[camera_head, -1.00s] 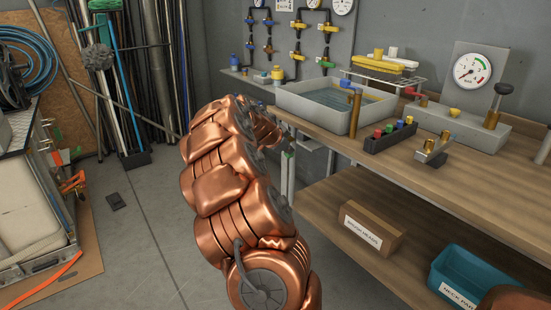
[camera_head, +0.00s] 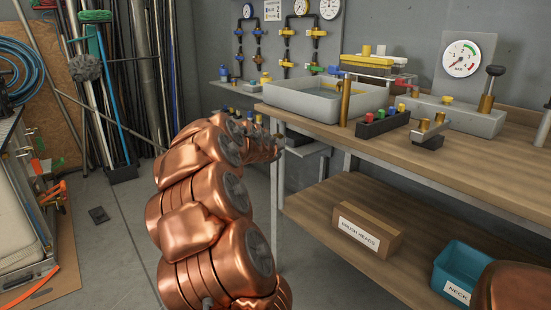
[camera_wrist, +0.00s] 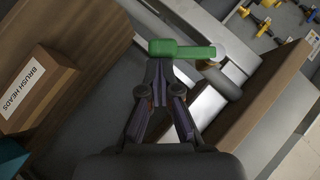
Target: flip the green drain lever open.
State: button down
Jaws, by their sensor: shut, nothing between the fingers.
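The green drain lever (camera_wrist: 182,50) shows in the wrist view as a short green bar lying across the picture, just beyond my fingertips. Its right end meets a brass-coloured round part (camera_wrist: 211,56) on a grey pipe (camera_wrist: 222,82). My gripper (camera_wrist: 160,68) is shut and empty, with its fingertips right at the lever's left half; I cannot tell whether they touch it. In the head view my gripper (camera_head: 279,143) is small, at the front left corner of the workbench. I cannot make out the lever there.
The workbench (camera_head: 430,150) carries a grey basin (camera_head: 300,108) close above my gripper. Its lower shelf (camera_head: 330,225) holds a brush heads box (camera_head: 367,232) and a teal bin (camera_head: 458,265). Valve manifolds (camera_head: 286,48) hang on the wall behind. The floor at left is mostly clear.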

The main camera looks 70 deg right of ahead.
jog(key=shift+w+f+b, duration=0.1)
jog(key=shift+f+b, duration=0.3)
jog(key=shift+f, duration=0.05)
jog(key=f+m+t+h+b, duration=0.1)
jog(key=w+f+m+t+h+b, duration=0.1)
jog(key=m+h, duration=0.1)
jog(key=shift+d+t, duration=0.3)
jog(key=shift+d, duration=0.1)
dwell(0.3)
jog(key=s+p+v, duration=0.2)
jog(key=p+v, duration=0.1)
jog(key=v, duration=0.9)
jog(key=shift+s+r, duration=0.25)
jog(key=shift+s, duration=0.1)
dwell(0.4)
